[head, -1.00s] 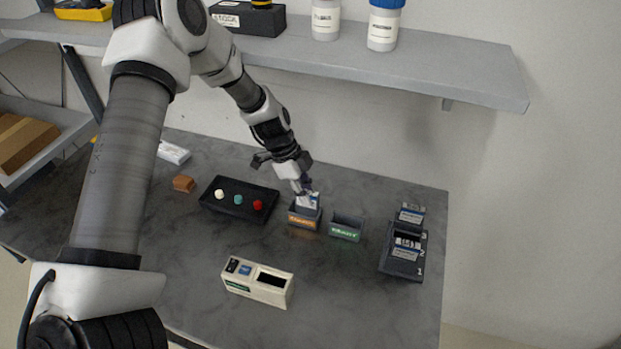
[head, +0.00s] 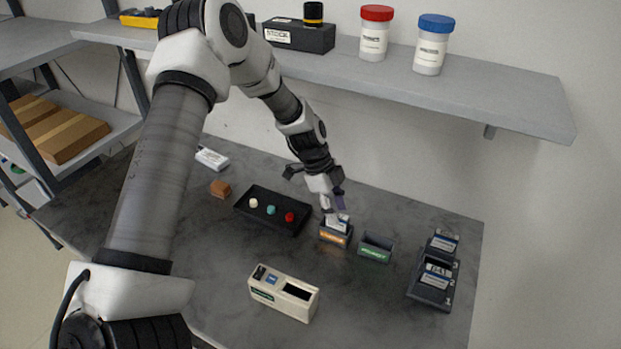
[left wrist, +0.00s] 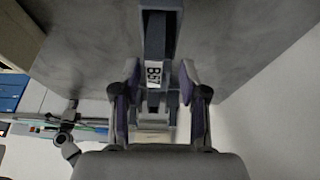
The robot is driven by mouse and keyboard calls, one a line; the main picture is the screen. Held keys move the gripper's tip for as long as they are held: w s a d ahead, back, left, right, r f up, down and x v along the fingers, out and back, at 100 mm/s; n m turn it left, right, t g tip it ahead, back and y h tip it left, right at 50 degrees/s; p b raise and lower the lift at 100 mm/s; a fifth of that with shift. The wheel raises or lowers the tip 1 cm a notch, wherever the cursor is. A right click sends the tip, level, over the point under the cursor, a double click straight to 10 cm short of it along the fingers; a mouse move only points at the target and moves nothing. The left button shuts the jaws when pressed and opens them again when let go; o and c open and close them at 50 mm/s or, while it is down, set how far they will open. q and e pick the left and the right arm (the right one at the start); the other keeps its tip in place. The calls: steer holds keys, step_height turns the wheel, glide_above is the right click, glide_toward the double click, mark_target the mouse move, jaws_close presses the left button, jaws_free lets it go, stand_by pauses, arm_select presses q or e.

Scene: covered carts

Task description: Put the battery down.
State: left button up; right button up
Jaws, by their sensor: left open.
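The battery, dark with a white label (left wrist: 154,75), stands in the small dark bin with an orange label (head: 335,239). Its pale top (head: 338,221) shows above the bin's rim in the head view; its lower part is hidden. My left gripper (head: 334,208) is just above the bin. In the left wrist view its two fingers (left wrist: 160,105) are open, one on each side of the battery, with gaps between. My right gripper is not in view.
A bin with a green label (head: 375,250) stands just right. A dark charger (head: 432,285) holding batteries is at the table's right. A beige device (head: 284,293) is in front. A black tray with coloured knobs (head: 272,212) is left. A shelf (head: 480,90) overhangs the back.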

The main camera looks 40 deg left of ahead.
arm_select(q)
steer(key=s+a+r+b, duration=0.1)
steer(key=a, duration=0.5)
steer(key=s+a+r+b, duration=0.2)
steer(key=a, duration=0.5)
steer(key=shift+b, duration=0.3)
